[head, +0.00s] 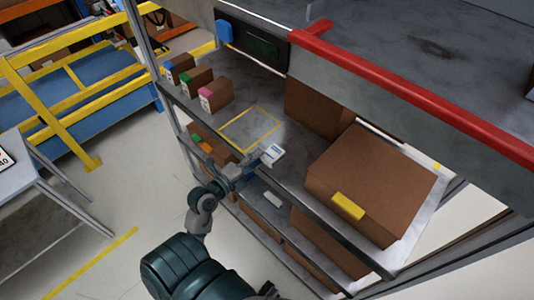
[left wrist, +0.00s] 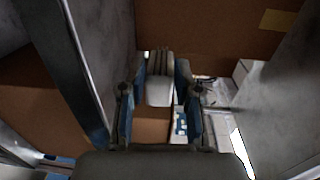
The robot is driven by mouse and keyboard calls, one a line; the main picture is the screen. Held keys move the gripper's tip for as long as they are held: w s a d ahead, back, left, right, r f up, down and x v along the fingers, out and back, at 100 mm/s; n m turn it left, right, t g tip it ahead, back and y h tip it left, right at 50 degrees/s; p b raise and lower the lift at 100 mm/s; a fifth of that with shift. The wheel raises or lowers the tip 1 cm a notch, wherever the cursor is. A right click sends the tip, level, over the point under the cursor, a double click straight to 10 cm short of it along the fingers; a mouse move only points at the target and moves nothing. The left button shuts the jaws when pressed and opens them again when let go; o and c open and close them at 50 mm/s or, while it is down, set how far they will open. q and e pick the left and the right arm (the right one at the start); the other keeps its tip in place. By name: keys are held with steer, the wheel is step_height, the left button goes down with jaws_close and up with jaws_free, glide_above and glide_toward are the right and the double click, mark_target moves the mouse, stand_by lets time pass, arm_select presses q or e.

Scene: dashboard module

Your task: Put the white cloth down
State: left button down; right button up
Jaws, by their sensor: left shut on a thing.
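A small folded white thing, which I take to be the white cloth (head: 272,154), is at the tip of my left gripper (head: 256,162) in the head view. The gripper is shut on it, by the shelf's front edge, just below and right of a yellow outlined square (head: 233,136). I cannot tell whether the cloth touches the shelf. In the left wrist view the pale cloth (left wrist: 159,92) sits between the two fingers of the left gripper (left wrist: 160,76). My right gripper is not in view.
Several small brown boxes with coloured labels (head: 216,95) stand left of the empty square. A large cardboard box (head: 375,180) with a yellow label stands to the right. A red rail (head: 410,100) edges the upper level. Lower shelves hold more boxes and a white item (head: 273,199).

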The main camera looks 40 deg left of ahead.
arm_select(q)
steer(key=w+a, duration=0.1)
steer(key=w, duration=0.1)
steer(key=w+a, duration=0.1)
steer(key=w, duration=0.2)
steer(key=w+a, duration=0.1)
steer(key=w, duration=0.1)
steer(key=shift+w+f, duration=0.15)
steer(key=shift+f, duration=0.05)
steer(key=shift+w+a+f, duration=0.1)
steer(key=shift+w, duration=0.15)
step_height(320, 180, down, 3)
steer(key=shift+a+f+b, duration=0.1)
steer(key=shift+f+b, duration=0.05)
steer(key=shift+b, duration=0.4)
steer(key=shift+f, duration=0.15)
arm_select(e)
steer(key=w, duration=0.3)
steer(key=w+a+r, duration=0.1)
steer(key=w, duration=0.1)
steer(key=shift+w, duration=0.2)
arm_select(q)
steer(key=shift+f, duration=0.6)
steer(key=c, duration=0.8)
jaws_free()
steer(key=shift+f, duration=0.1)
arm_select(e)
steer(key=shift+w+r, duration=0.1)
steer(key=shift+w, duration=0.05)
